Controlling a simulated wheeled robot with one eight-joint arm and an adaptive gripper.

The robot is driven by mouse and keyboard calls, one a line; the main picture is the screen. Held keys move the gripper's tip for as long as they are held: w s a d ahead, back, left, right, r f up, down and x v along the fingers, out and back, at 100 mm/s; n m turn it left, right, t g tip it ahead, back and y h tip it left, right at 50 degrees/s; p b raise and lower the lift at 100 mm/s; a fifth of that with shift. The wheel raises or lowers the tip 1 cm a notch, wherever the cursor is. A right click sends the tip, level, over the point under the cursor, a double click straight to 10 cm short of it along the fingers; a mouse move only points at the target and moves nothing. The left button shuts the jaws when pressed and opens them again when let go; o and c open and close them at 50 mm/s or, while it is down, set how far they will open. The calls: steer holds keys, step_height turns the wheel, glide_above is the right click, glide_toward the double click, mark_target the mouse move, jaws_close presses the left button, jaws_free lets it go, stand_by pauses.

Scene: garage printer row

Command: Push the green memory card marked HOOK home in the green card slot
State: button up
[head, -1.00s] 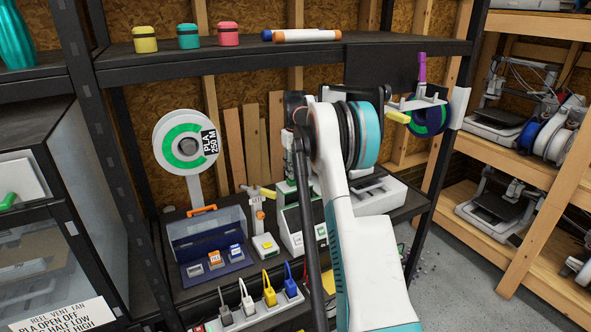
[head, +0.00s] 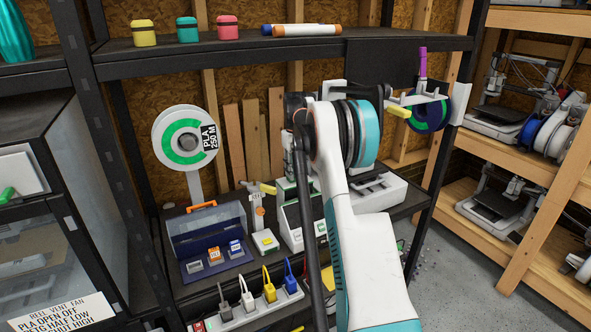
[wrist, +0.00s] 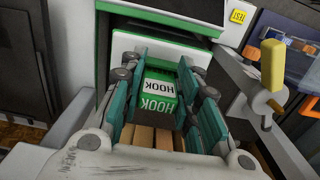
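The green memory card marked HOOK (wrist: 157,104) shows in the wrist view between the two teal fingers of my gripper (wrist: 160,100). The fingers appear closed on its side edges. HOOK is readable twice, on a white face and on a green face below it. A white panel with a green frame (wrist: 155,18) stands just beyond the fingertips. How deep the card sits in the slot cannot be told. In the head view the white and green unit (head: 291,212) is partly hidden by my arm, and my gripper and the card cannot be made out.
A yellow-tipped lever (wrist: 272,65) stands close right of my gripper in the wrist view. In the head view, an open blue case (head: 207,232) and a small white block with a yellow label (head: 265,241) are left of the unit. A plug strip (head: 245,313) lies in front.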

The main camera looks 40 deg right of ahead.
steer(key=o, duration=0.3)
step_height(320, 180, up, 8)
steer(key=shift+f, duration=0.25)
stand_by(0.3)
steer(key=shift+w+a, duration=0.1)
stand_by(0.3)
